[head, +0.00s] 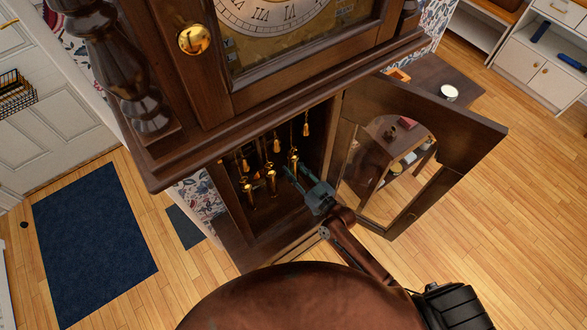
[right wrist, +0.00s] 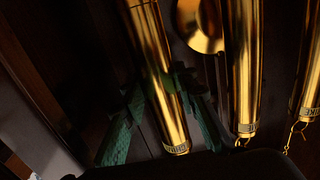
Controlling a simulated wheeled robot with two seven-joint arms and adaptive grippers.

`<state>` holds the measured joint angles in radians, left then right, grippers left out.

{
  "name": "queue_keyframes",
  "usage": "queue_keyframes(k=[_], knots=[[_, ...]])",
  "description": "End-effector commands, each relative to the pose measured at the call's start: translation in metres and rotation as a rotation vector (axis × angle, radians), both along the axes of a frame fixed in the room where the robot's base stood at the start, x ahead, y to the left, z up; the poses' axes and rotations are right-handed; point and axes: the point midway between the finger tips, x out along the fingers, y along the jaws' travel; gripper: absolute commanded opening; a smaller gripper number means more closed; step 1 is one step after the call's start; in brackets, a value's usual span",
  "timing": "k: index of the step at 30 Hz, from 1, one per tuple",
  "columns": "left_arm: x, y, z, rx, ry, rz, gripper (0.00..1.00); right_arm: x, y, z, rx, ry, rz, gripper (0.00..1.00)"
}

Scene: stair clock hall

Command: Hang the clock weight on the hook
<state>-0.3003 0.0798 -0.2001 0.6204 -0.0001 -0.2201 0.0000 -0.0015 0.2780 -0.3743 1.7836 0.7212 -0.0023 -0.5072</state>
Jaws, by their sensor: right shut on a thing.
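The tall wooden clock case (head: 180,165) stands open in the head view, with brass weights hanging in its dark lower part. My right gripper (head: 296,172) reaches into the case from the right. In the right wrist view its green fingers (right wrist: 165,115) are shut around a slim brass clock weight (right wrist: 158,75) with a small label near its lower end. Two other brass weights (right wrist: 243,70) (right wrist: 311,85) are to the right of it, with thin wire loops at their lower ends. I cannot make out the hook for the held weight. My left gripper is not in view.
The glazed case door (head: 420,150) is swung open to the right, close to my right arm. A round brass disc (right wrist: 200,25) is behind the weights. Small brass tassels (head: 306,128) hang in the case. A blue rug (head: 92,245) lies on the floor at left.

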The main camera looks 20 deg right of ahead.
Motion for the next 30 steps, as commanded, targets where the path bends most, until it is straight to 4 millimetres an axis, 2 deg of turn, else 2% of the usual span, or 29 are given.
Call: queue_keyframes(k=[1, 2, 3, 11, 17, 18, 22, 30], knots=[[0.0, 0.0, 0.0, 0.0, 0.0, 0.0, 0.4, 0.002, 0.0, 0.009, 0.004, -0.017, -0.002, 0.0], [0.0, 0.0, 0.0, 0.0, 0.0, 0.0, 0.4, 0.002, 0.0, 0.009, 0.004, -0.017, -0.002, 0.0], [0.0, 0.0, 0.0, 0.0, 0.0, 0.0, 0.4, 0.002, 0.0, 0.009, 0.004, -0.017, -0.002, 0.29], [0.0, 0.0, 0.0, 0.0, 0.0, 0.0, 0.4, 0.001, 0.0, 0.004, 0.002, -0.007, -0.001, 0.47], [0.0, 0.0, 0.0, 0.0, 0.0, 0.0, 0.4, 0.0, 0.0, 0.002, 0.001, -0.003, -0.001, 0.47], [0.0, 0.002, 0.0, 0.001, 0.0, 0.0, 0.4, -0.002, -0.001, -0.006, -0.004, 0.014, 0.001, 0.47], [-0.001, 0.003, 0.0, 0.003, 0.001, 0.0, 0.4, -0.006, -0.003, -0.005, -0.003, 0.01, 0.0, 0.47], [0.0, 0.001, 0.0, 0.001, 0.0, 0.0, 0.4, -0.04, -0.019, -0.002, -0.003, 0.003, -0.002, 0.47]])
